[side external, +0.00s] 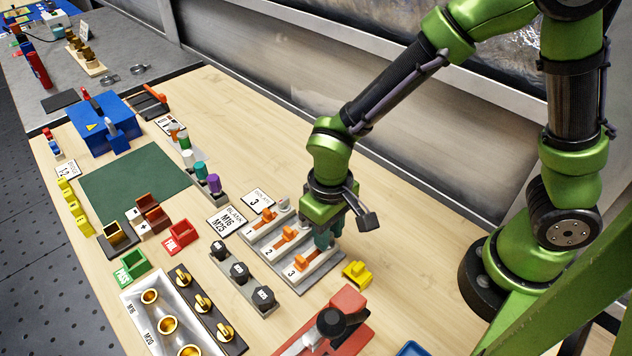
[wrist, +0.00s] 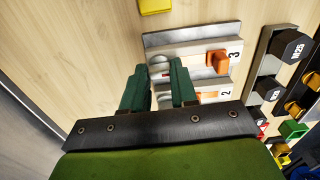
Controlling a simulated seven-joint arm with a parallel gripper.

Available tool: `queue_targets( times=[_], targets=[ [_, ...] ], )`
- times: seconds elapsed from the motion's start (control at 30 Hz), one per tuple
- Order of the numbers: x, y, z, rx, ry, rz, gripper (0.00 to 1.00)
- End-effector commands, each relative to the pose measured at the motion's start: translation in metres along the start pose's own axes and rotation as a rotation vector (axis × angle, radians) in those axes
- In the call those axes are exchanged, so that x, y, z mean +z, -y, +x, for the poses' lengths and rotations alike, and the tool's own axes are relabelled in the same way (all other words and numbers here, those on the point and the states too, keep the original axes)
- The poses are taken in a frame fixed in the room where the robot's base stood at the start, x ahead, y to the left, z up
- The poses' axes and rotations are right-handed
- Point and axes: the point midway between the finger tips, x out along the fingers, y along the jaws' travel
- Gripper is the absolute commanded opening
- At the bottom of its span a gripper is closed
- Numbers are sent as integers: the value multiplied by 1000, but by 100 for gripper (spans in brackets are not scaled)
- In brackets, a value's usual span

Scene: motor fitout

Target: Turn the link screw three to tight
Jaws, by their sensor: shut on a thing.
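The grey link block (side external: 300,283) has three numbered rows with orange links. Link three (side external: 308,260) lies in the row marked 3, nearest the front, and also shows in the wrist view (wrist: 217,61). My gripper (side external: 323,240) points down at the far end of that row. In the wrist view its dark green fingers (wrist: 159,72) stand on both sides of the silver head of link screw three (wrist: 159,63) and are shut on it. The fingers hide screw three in the side view. The silver screw of row 1 (side external: 283,204) is clear of the gripper.
A yellow part (side external: 356,273) lies close to the right of the block. A row of black hex plugs (side external: 240,272) stands to its left. A red tool with a black knob (side external: 330,322) is in front. Bare table lies behind the gripper.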

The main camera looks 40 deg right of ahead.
Motion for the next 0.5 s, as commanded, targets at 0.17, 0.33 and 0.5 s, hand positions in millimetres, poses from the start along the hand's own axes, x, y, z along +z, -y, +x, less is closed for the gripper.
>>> queue_targets(
  times=[0.17, 0.33, 0.5],
  targets=[
    [0, 0, -1, -1, -2, 29, 0],
    [0, 0, -1, -1, -2, 34, 0],
    [0, 0, -2, -1, -2, 33, 0]
  ],
)
